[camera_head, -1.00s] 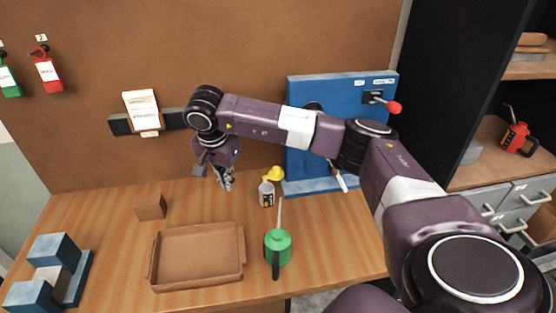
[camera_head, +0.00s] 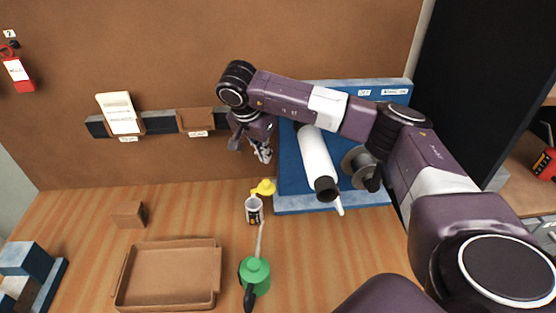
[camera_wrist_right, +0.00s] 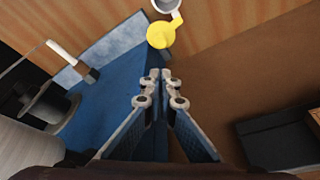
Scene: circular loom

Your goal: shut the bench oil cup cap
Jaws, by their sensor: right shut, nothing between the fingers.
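The bench oil cup (camera_head: 254,210) is a small grey cup with a dark label, standing on the wooden bench in front of the blue panel. Its yellow cap (camera_head: 264,187) is swung open to the back right of the rim. In the right wrist view the yellow cap (camera_wrist_right: 161,35) and the cup (camera_wrist_right: 168,8) show at the top, beyond the fingertips. My right gripper (camera_head: 264,155) is above and behind the cup, apart from the cap. Its fingers (camera_wrist_right: 160,75) are shut with nothing between them. My left gripper is not in view.
A green oil can (camera_head: 255,271) with a thin spout stands in front of the cup. A brown tray (camera_head: 122,276) and a wooden block (camera_head: 129,214) are to the left. The blue machine panel (camera_head: 290,180) with a white cylinder (camera_head: 317,158) is close on the right.

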